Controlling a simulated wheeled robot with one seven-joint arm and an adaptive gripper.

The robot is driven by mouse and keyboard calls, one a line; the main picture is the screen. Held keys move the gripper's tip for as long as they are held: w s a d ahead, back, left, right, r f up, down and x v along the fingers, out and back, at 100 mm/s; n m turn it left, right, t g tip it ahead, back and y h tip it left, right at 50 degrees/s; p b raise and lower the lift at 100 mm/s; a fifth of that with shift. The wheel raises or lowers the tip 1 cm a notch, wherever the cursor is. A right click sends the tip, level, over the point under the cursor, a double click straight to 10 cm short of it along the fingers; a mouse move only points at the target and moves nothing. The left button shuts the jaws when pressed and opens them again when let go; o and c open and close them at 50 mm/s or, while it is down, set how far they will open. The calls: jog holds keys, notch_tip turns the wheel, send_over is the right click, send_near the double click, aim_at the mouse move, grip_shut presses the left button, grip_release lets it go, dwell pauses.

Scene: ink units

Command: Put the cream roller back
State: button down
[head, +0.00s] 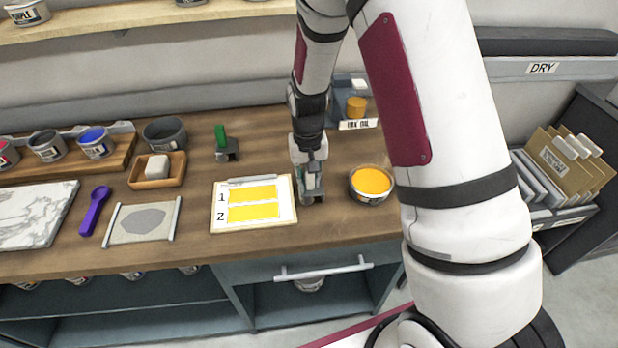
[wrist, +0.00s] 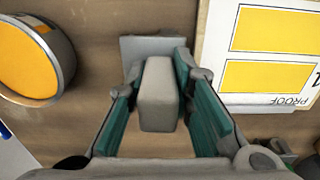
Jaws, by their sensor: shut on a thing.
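The cream roller (wrist: 157,95) shows in the wrist view as a pale, blocky piece between the two teal-padded fingers of my gripper (wrist: 157,68). My gripper is shut on it. In the head view my gripper (head: 311,180) points down at the bench between the clipboard and the yellow ink tin, and the roller (head: 311,182) is mostly hidden by the fingers. A grey stand (head: 312,198) is directly below; its flat plate (wrist: 150,46) also shows in the wrist view. I cannot tell whether the roller touches the stand.
An open yellow ink tin (head: 371,183) stands close right of my gripper. A proof clipboard (head: 254,204) lies close left. A green roller (head: 221,137) stands in a grey holder (head: 228,154) further left. An ink oil tray (head: 358,124) is behind. The bench's front edge is near.

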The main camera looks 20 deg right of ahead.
jog(key=shift+s+f, duration=0.15)
jog(key=shift+f, duration=0.4)
jog(key=c, duration=1.4)
grip_release()
jog(key=shift+f, duration=0.15)
jog(key=shift+r, duration=0.2)
notch_tip(320, 180, up, 13)
jog(key=shift+a+r+b, duration=0.1)
jog(key=shift+r+b, duration=0.05)
jog(key=shift+b, duration=0.65)
jog(key=s+r+n+t, duration=0.1)
jog(key=s+r+t, duration=0.2)
jog(key=s+r, duration=0.8)
jog(key=shift+s+r+n+t, duration=0.2)
jog(key=shift+s+r+t, duration=0.25)
jog(key=shift+s+r, duration=1.05)
jog(key=shift+s+r+n+t, duration=0.3)
jog(key=shift+s+r, duration=0.5)
jog(key=shift+s, duration=1.3)
jog(key=shift+s+r+n+t, duration=0.1)
jog(key=shift+s+r+t, duration=0.45)
jog(key=shift+s+r, duration=0.95)
